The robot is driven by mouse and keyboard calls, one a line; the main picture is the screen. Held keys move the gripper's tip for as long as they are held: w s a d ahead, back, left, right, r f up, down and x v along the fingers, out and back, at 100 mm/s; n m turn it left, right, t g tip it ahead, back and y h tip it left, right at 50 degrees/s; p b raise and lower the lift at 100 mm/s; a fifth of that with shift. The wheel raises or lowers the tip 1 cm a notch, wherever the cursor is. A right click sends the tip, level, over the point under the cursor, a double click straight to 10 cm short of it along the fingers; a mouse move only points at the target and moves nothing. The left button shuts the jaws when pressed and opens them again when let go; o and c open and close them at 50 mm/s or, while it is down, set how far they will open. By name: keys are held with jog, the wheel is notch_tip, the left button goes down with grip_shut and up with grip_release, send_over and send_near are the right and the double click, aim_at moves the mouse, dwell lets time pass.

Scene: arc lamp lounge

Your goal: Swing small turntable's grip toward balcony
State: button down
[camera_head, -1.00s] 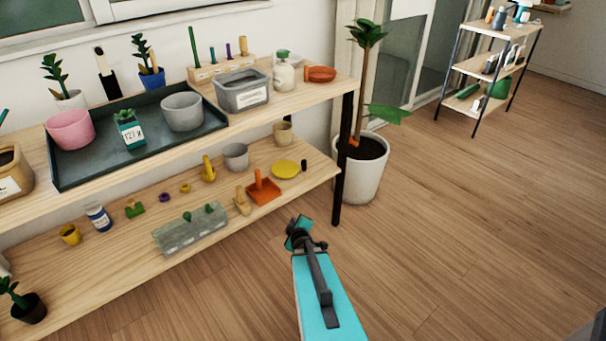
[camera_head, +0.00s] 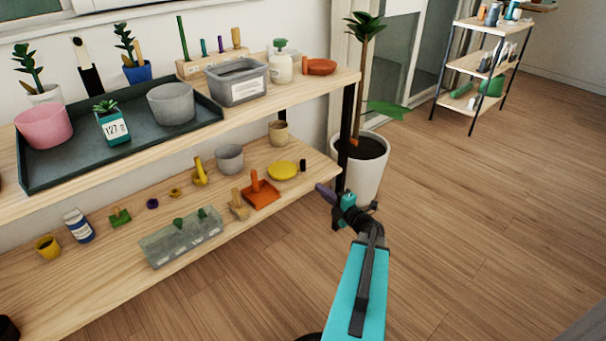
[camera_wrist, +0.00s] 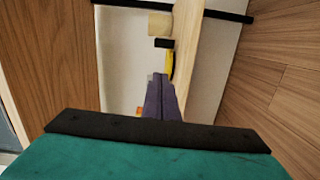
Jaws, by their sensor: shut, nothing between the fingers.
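A round yellow disc (camera_head: 282,170), which looks like the small turntable, lies near the right end of the lower shelf. A short dark peg (camera_head: 303,165), apparently its grip, stands at its right edge. A yellow edge (camera_wrist: 169,64) and a black piece (camera_wrist: 163,43), likely the same parts, show beyond my fingers in the wrist view. My gripper (camera_head: 324,191), with purple fingers, is shut and empty just off the shelf's right end, right of and nearer than the disc. Its closed fingers also show in the wrist view (camera_wrist: 160,80). The balcony side appears to be the glass door (camera_head: 407,65).
An orange tray (camera_head: 261,194), a wooden piece (camera_head: 239,207) and a grey pot (camera_head: 229,158) stand near the disc. A black shelf post (camera_head: 344,125) and a white planter (camera_head: 368,170) are close to my gripper. The floor to the right is clear.

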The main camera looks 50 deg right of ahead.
jog(key=shift+s+r+n, duration=0.15)
jog(key=shift+s+n, duration=0.25)
jog(key=shift+w, duration=0.1)
jog(key=w+d+b, duration=0.1)
jog(key=w, duration=0.2)
jog(key=w+b, duration=0.1)
jog(key=w, duration=0.3)
jog(key=w+d+b, duration=0.1)
jog(key=w, duration=0.2)
jog(key=shift+w+d+b, duration=0.35)
jog(key=shift+b, duration=0.05)
jog(key=shift+w+d+b, duration=0.45)
jog(key=shift+w+d, duration=0.3)
jog(key=shift+d, duration=0.25)
jog(key=shift+w+y, duration=0.15)
jog(key=shift+y, duration=0.45)
